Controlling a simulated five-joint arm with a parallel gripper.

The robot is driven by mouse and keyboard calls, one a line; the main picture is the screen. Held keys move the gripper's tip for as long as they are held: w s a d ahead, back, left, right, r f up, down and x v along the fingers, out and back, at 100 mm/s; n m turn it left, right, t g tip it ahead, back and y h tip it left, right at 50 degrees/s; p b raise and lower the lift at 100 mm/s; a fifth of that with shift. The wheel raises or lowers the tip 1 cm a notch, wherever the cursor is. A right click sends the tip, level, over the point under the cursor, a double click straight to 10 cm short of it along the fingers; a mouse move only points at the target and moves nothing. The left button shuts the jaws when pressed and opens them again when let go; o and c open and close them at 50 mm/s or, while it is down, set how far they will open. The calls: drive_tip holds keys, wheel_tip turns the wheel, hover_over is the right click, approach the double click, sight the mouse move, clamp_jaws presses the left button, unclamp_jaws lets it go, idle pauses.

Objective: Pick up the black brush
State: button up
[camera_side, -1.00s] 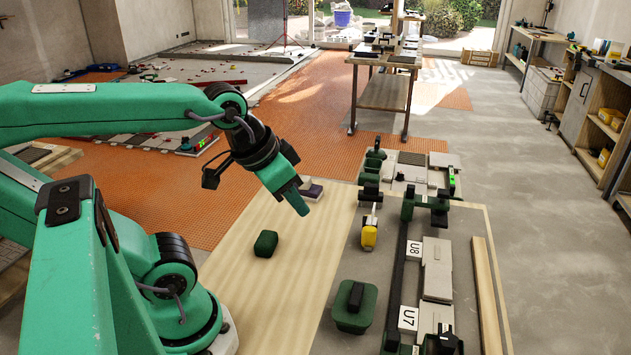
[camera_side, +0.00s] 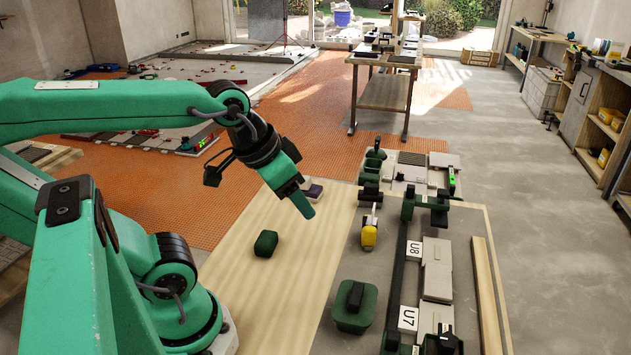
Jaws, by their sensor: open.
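A small dark block with a pale lower edge (camera_side: 315,190) lies at the far edge of the light wooden board; it may be the black brush, but it is too small and too covered to be sure. My gripper (camera_side: 303,207) points down and to the right, just in front of this block in the picture, and hides its left part. My gripper is open with nothing visible in it. I cannot tell its height above the board or whether it touches the block.
A dark green block (camera_side: 266,244) lies on the wooden board (camera_side: 290,290). To the right are a yellow-bodied tool (camera_side: 369,235), a green tub with a black block (camera_side: 353,309), and a dark rail beside pale tiles (camera_side: 437,270). The board's middle is clear.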

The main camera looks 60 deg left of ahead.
drive_tip(key=w+a+r+m+g, duration=0.1)
drive_tip(key=w+a+r+m, duration=0.15)
drive_tip(key=w, duration=0.75)
drive_tip(key=m+g, duration=0.5)
hover_over(371, 193)
drive_tip(key=f, duration=1.8)
drive_tip(key=shift+w+a+f, duration=0.35)
drive_tip(key=shift+w, duration=0.05)
drive_tip(key=shift+w+a+f, duration=0.1)
drive_tip(key=shift+a+f, duration=0.05)
drive_tip(key=shift+f, duration=4.05)
drive_tip(key=shift+r, duration=0.1)
clamp_jaws()
